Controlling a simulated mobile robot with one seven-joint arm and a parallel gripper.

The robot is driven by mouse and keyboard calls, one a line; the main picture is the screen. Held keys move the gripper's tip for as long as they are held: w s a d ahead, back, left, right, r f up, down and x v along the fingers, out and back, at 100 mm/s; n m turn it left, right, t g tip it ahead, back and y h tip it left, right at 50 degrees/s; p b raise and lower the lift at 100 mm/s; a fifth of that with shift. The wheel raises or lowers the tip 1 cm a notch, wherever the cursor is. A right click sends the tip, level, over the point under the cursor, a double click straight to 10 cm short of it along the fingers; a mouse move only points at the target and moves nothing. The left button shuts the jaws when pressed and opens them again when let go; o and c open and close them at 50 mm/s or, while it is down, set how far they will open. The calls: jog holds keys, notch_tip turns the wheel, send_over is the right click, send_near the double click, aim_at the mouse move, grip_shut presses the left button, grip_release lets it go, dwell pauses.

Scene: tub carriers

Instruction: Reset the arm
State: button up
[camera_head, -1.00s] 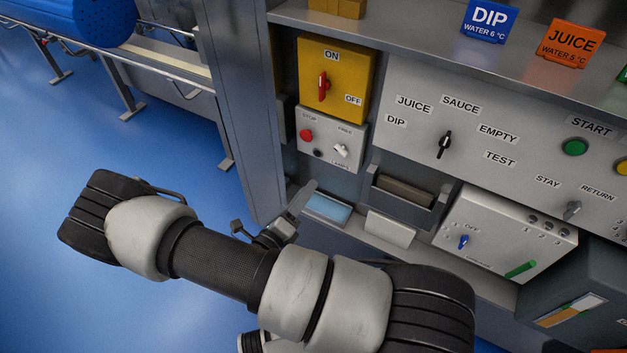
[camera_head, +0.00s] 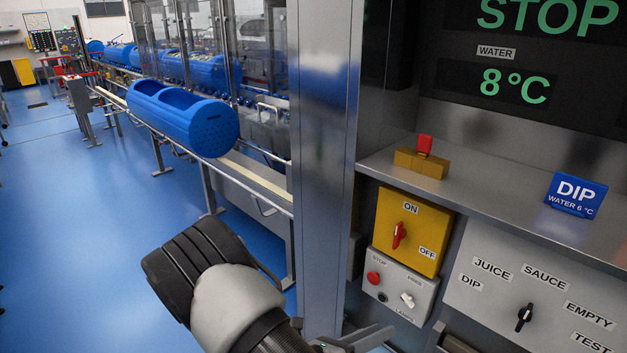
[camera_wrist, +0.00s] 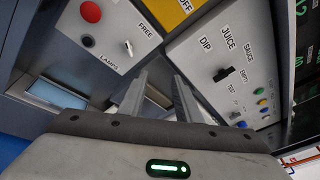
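My gripper shows in the wrist view (camera_wrist: 159,80) with its two grey fingers apart and nothing between them. It is in front of the control panel, pointing at the area below the grey box and the selector panel. In the head view my arm fills the bottom middle; only part of the gripper shows at the bottom edge, and the rest is cut off.
A yellow switch box (camera_head: 408,231) with a red handle and a grey stop box (camera_head: 401,284) are close by. A steel post (camera_head: 325,150) stands left of them. A selector panel (camera_head: 548,270) lies right, under a shelf with a blue DIP sign (camera_head: 577,194). A blue tub (camera_head: 190,118) lies on the conveyor; blue floor (camera_head: 70,240) is open left.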

jog(key=s+r+m+y+p, duration=0.3)
jog(key=s+r+m+y, duration=0.2)
jog(key=r+m, duration=0.5)
jog(key=s+r+m+g+y+p, duration=0.1)
jog(key=s+r+m+y+p, duration=0.2)
jog(key=r+m, duration=0.8)
jog(key=s+r+m+g+y+p, duration=0.1)
jog(key=s+r+m+y+p, duration=0.2)
jog(key=s+r+m+y, duration=0.3)
notch_tip(320, 180, up, 12)
jog(key=m, duration=0.5)
jog(key=shift+s+a+f+y, duration=0.2)
jog(key=shift+s+f+y, duration=0.1)
jog(key=shift+s, duration=0.1)
